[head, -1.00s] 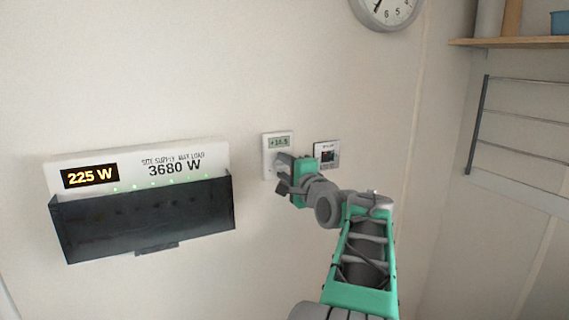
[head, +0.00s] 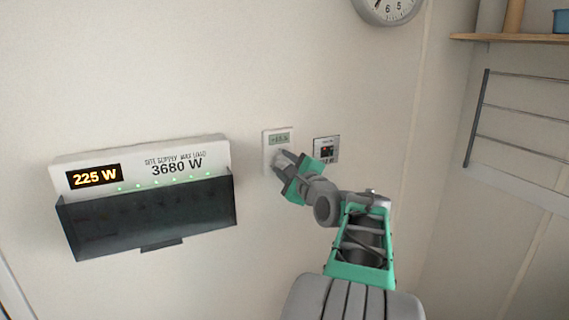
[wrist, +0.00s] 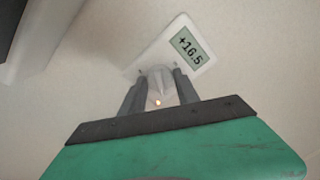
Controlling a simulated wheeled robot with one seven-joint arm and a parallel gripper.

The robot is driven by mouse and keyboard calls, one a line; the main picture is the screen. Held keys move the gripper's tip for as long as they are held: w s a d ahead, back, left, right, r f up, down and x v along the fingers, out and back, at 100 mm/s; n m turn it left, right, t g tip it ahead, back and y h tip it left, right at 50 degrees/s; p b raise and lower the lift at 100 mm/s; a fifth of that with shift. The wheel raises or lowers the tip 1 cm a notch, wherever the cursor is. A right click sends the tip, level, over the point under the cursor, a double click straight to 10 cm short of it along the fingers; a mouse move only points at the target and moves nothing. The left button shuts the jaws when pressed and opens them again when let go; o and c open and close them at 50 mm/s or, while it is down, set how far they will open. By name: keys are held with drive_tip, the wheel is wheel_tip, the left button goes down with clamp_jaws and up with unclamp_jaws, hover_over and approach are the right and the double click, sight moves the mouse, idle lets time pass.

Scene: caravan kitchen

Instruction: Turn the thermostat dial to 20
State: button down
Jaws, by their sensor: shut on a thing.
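The white thermostat (head: 267,150) is on the wall in the middle of the head view. Its small display (head: 279,138) is hard to read there, but in the wrist view the display (wrist: 188,46) reads +16.5. The pale dial (wrist: 160,83) sits below the display, between my fingers. My gripper (head: 279,163) is at the lower part of the thermostat, rolled to a slant. In the wrist view my gripper (wrist: 159,74) has its two grey fingers closed on either side of the dial. The fingers and green body hide part of the dial and any markings around it.
A small panel (head: 326,150) with a dark screen is on the wall just right of the thermostat. A power box (head: 140,165) reading 225 W and 3680 W juts out at left. A clock (head: 387,8), shelf (head: 510,37) and wire rack (head: 520,105) are higher up or right.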

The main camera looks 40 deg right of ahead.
drive_tip(key=c, duration=0.9)
unclamp_jaws()
drive_tip(key=b+v, duration=0.2)
drive_tip(key=v, duration=0.5)
drive_tip(key=shift+s+b, duration=0.3)
drive_tip(key=shift+s, duration=0.1)
drive_tip(key=shift+a, duration=0.15)
